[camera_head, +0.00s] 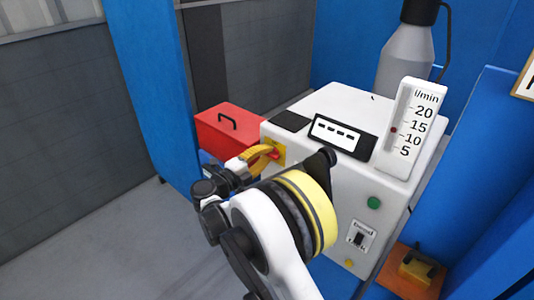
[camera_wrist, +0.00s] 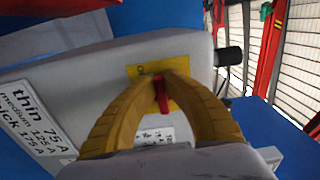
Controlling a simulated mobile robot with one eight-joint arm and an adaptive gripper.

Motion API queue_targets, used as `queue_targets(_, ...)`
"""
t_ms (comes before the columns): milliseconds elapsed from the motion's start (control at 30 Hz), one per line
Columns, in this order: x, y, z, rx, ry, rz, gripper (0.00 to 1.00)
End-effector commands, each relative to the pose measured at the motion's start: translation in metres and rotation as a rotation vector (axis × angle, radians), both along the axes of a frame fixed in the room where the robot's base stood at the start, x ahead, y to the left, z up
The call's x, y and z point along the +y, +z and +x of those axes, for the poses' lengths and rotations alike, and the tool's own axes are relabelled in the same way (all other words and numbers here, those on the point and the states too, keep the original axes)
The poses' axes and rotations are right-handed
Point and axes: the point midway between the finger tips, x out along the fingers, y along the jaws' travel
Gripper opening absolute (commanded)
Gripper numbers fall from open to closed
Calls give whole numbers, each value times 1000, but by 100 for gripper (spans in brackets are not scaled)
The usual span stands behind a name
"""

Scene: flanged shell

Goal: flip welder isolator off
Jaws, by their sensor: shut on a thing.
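The welder (camera_head: 300,172) is a white cabinet standing in the middle right of the head view. Its isolator has a red handle (camera_wrist: 161,95) on a yellow plate (camera_wrist: 146,70), on the cabinet face at the left in the head view. My gripper (camera_head: 266,153) reaches the isolator there, with its yellow fingers at the plate. In the wrist view my gripper (camera_wrist: 165,78) has its curved fingers closed around the red handle, one on each side. The fingertips hide part of the handle and plate, so its exact angle is hard to tell.
A red toolbox (camera_head: 228,131) stands behind the welder at left. A flow gauge (camera_head: 410,128) and a grey cylinder (camera_head: 405,60) rise at the right and back. The front panel has a green button (camera_head: 374,203) and a small switch (camera_head: 359,239). Open floor (camera_head: 100,240) lies at left.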

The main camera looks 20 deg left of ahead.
Motion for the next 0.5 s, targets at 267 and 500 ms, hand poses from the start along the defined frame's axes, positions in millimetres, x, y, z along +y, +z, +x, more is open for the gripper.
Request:
queue_targets(267,-1,0,0,0,-1,1,33)
queue_targets(500,0,0,0,0,-1,1,33)
